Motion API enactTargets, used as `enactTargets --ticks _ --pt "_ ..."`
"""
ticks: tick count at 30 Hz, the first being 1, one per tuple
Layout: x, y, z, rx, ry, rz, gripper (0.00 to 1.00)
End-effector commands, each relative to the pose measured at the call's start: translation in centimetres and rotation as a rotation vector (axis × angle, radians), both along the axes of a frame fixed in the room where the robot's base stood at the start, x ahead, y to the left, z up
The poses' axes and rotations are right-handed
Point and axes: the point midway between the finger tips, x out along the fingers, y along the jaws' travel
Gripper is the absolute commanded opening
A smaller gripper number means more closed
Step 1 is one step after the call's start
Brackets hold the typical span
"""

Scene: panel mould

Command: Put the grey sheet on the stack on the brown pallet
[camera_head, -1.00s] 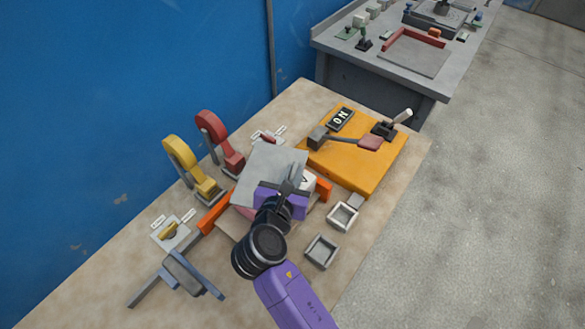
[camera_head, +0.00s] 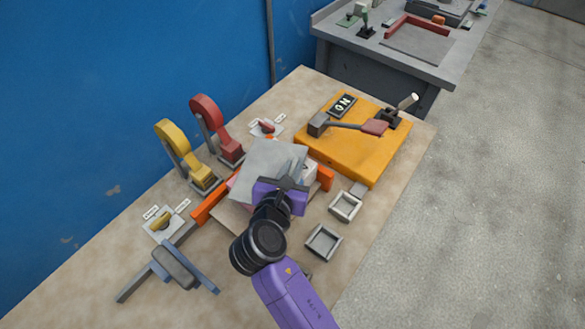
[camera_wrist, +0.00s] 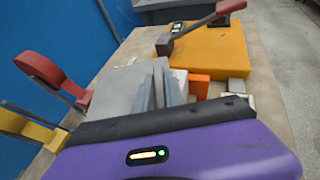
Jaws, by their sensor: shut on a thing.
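The grey sheet (camera_head: 266,158) is in my gripper (camera_head: 287,184), which is shut on its near edge. The sheet lies over the stack in the head view and hides most of it; a pink edge shows at the left and a pale block with a dark mark at the right. I cannot tell whether the sheet touches the stack. The brown pallet (camera_head: 231,218) shows only as a strip below the sheet, partly behind my gripper. The wrist view shows the sheet (camera_wrist: 122,92) beyond my purple gripper body.
Orange bars (camera_head: 208,204) flank the stack. A yellow clamp (camera_head: 172,140) and a red clamp (camera_head: 207,112) stand behind it. An orange-yellow box with a lever (camera_head: 365,165) is at the right. Two small open trays (camera_head: 323,242) lie in front. A blue-grey stand (camera_head: 172,268) is at lower left.

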Motion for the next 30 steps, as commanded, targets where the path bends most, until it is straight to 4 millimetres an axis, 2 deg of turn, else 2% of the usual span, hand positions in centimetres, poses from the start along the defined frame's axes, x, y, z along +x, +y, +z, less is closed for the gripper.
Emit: enactTargets --ticks 19,20,23,30 --pt "0.0 0.0 -1.2 0.000 0.000 -0.001 0.00" --pt "0.0 0.0 -1.1 -0.001 -0.001 -0.001 0.18" --pt "0.0 0.0 -1.1 0.000 -0.001 0.000 0.38" --pt "0.0 0.0 -1.1 0.000 0.000 0.000 0.40"
